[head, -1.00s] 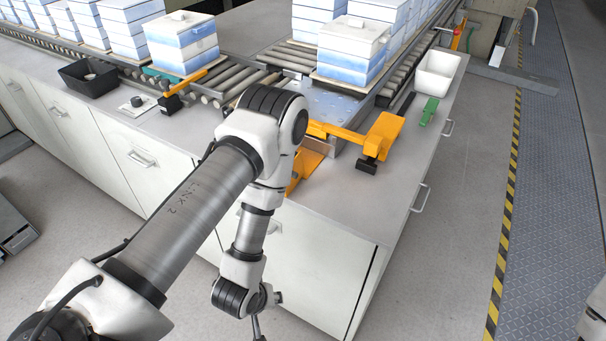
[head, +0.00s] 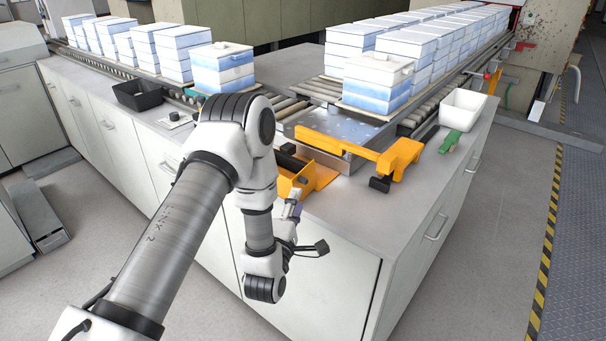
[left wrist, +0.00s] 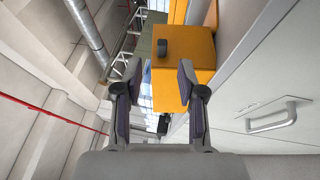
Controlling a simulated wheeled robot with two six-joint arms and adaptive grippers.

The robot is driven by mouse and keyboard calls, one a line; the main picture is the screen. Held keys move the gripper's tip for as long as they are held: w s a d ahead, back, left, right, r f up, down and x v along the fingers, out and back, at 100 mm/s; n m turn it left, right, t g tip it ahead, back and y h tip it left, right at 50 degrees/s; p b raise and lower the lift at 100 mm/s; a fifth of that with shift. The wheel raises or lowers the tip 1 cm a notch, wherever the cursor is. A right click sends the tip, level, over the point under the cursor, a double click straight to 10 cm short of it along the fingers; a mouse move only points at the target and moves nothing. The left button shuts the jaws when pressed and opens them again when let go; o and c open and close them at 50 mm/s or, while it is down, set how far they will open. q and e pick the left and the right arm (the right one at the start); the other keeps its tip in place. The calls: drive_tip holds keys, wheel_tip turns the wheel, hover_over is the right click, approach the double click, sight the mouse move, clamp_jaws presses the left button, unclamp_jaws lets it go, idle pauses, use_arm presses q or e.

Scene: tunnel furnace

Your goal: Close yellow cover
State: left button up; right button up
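The yellow cover, orange-yellow in the pictures, belongs to a box (head: 318,178) at the counter's front edge, partly behind my left arm. Its brownish inner side shows, so it looks open, but the arm hides much of it. In the left wrist view an orange panel (left wrist: 188,75) with a dark knob (left wrist: 164,47) fills the upper middle. My left gripper (head: 292,208) is just in front of the box, low by the counter edge. Its two fingers are apart and empty in the left wrist view (left wrist: 159,75), below the knob. I cannot tell whether they touch the panel. My right gripper is out of view.
An orange lever arm (head: 395,158) lies across the counter by a metal plate (head: 345,133). Blue-white blocks (head: 375,85) stand on rollers behind. A white bin (head: 463,109), a green piece (head: 449,141) and a black tray (head: 138,95) are on the counter. The counter's front right is clear.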

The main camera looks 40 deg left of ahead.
sight(303, 183)
use_arm(q)
drive_tip(key=p+x, duration=0.3)
drive_tip(key=x, duration=0.2)
drive_tip(key=shift+w+a+p, duration=0.1)
drive_tip(key=shift+a+p, duration=0.05)
drive_tip(key=shift+p, duration=0.25)
drive_tip(key=shift+w+a+f, duration=0.1)
drive_tip(key=shift+w+a, duration=0.05)
drive_tip(key=shift+w, duration=0.25)
clamp_jaws()
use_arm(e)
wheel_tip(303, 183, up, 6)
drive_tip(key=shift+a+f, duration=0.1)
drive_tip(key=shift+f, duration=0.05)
